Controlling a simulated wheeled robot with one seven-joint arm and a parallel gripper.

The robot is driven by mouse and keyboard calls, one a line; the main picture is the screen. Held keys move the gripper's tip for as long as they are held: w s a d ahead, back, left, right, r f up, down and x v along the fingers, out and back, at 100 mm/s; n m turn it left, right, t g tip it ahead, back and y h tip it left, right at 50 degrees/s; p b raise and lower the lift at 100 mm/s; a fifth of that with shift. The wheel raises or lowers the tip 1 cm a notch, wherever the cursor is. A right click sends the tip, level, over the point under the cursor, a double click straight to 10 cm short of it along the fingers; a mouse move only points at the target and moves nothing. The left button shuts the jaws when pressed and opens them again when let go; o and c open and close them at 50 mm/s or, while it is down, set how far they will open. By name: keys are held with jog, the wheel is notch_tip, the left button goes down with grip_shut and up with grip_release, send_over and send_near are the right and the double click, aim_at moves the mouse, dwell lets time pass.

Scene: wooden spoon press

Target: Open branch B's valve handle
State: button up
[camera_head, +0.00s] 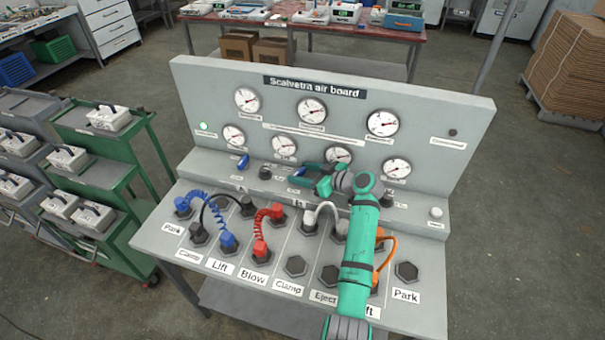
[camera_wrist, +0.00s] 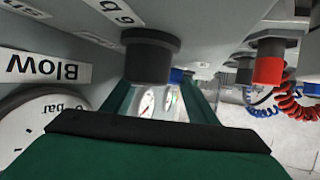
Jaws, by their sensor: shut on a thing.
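My gripper (camera_head: 303,175) reaches leftward along the ledge of the grey air board, near the branch letter B (camera_head: 300,203). Its green fingers also show in the wrist view (camera_wrist: 165,85). They are shut on a blue valve handle (camera_wrist: 177,75), of which only a small part shows at the fingertips. A dark round knob (camera_wrist: 150,55) stands close in front of it in the wrist view and hides most of it. The handle's exact angle cannot be told. Another blue handle (camera_head: 243,161) sits further left, above letter A, apart from my gripper.
Several gauges (camera_head: 312,111) line the upright panel behind. Coiled blue (camera_head: 207,205) and red (camera_head: 268,226) hoses and a white hose (camera_head: 322,213) rise from the sloped front. Open floor lies to the right.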

jog(key=shift+s+f, duration=0.1)
jog(key=shift+f, duration=0.05)
jog(key=o, duration=0.9)
jog(key=shift+o, duration=0.7)
